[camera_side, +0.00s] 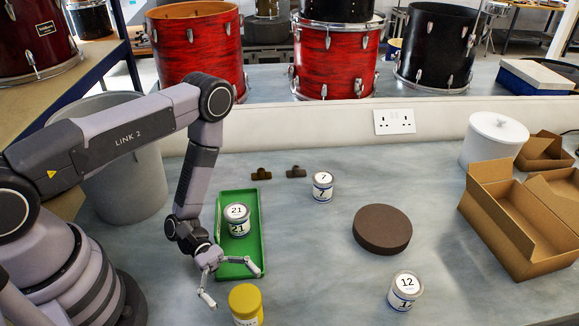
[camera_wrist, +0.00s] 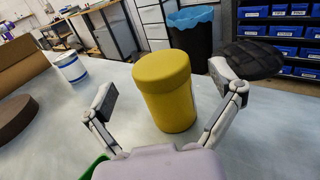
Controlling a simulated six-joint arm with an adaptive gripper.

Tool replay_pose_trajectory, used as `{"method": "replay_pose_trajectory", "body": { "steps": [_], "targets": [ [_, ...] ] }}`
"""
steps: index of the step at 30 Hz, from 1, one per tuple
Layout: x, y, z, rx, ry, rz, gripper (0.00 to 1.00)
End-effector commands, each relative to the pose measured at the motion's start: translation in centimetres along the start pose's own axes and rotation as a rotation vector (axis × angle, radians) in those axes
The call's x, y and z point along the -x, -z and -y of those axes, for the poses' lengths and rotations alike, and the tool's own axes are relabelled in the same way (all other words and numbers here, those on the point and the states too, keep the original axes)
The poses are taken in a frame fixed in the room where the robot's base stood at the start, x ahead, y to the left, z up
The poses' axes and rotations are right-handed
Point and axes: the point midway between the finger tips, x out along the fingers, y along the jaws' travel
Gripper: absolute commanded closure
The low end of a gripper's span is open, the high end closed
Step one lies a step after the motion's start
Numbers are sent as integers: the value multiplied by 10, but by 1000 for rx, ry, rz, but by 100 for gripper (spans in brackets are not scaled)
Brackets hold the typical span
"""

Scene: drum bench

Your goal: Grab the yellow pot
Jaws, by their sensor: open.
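The yellow pot (camera_side: 246,304) stands upright on the bench at the front edge of the side view. In the wrist view the yellow pot (camera_wrist: 166,92) is straight ahead of my gripper, near the middle of the picture. My gripper (camera_side: 232,288) is open, low over the bench beside the front end of the green tray. In the wrist view my gripper (camera_wrist: 171,92) has its two fingers spread, one on each side of the pot in the picture. I see no finger pressed on the pot; how deep it sits between them is hard to tell.
The green tray (camera_side: 223,200) holds a can marked 21 (camera_side: 237,220). Cans marked 7 (camera_side: 323,187) and 12 (camera_side: 404,291) stand apart, with a dark round pad (camera_side: 382,230) between them. Open cardboard boxes (camera_side: 518,220) lie at the right. The bench middle is mostly clear.

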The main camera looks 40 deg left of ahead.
Motion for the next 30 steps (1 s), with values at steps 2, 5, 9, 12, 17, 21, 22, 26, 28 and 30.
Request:
{"method": "replay_pose_trajectory", "body": {
  "steps": [2, 5, 9, 12, 17, 21, 22, 26, 28, 30],
  "targets": [
    [-12, 0, 1, 2, 6, 0, 9],
    [-21, 0, 0, 2, 3, -1, 9],
    [-25, 0, 0, 1, 0, 0, 9],
    [-25, 0, 0, 1, -1, 0, 9],
    [-24, 0, 0, 1, 0, 0, 23],
    [-24, 0, 0, 1, 0, 0, 41],
    [-24, 0, 0, 1, 0, 0, 45],
    [-24, 0, 0, 0, 0, 0, 62],
    [-24, 0, 0, 0, 0, 0, 71],
    [-24, 0, 0, 0, 0, 0, 80]
  ]
}}
